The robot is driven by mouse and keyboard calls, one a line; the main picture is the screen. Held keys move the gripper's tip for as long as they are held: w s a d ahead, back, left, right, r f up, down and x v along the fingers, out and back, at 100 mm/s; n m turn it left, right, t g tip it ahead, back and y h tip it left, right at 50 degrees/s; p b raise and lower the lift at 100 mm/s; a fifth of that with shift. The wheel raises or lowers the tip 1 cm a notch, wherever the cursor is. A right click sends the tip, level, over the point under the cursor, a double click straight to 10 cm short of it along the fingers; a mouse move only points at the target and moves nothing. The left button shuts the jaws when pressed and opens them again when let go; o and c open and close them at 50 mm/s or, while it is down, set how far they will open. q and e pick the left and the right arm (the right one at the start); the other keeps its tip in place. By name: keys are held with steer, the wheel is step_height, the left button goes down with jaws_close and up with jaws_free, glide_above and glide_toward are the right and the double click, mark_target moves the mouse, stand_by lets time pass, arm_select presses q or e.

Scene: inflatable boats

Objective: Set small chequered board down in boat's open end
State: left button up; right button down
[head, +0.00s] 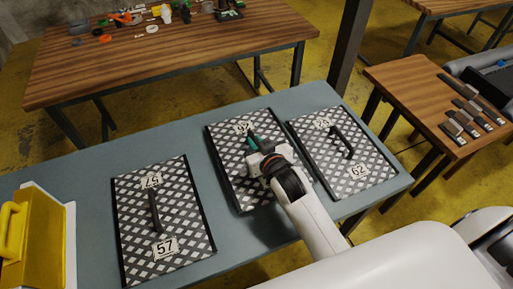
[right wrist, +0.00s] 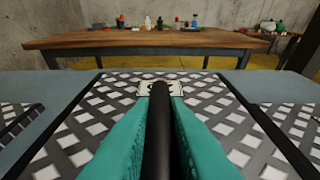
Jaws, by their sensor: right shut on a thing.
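Three chequered boards with black bar handles and white number plates are on the grey table (head: 90,166). The left one (head: 135,215) reads 57, and the right one (head: 325,132) has a plate reading 62. My right gripper (head: 256,149) is over the middle chequered board (head: 231,186). In the right wrist view its teal fingers (right wrist: 160,92) are shut on that board's black handle (right wrist: 158,140), with the board (right wrist: 75,135) spread below. I cannot tell whether the board is clear of the table. A grey inflatable boat (head: 483,62) seems to show at the right edge, cut off. My left gripper is out of view.
A yellow case (head: 42,240) stands at the grey table's left end. The right board lies close beside the held one. A wooden table (head: 180,52) with small items is behind. Another wooden table (head: 413,87) at right bears dark, strap-like pieces (head: 467,118). A dark post (head: 349,45) stands between.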

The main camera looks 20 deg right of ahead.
steer(key=shift+f, duration=0.9)
steer(key=shift+f, duration=0.1)
steer(key=c, duration=1.8)
jaws_free()
steer(key=shift+f, duration=0.2)
steer(key=shift+c, duration=0.2)
steer(key=o, duration=0.4)
steer(key=shift+o, duration=0.2)
steer(key=shift+r, duration=0.1)
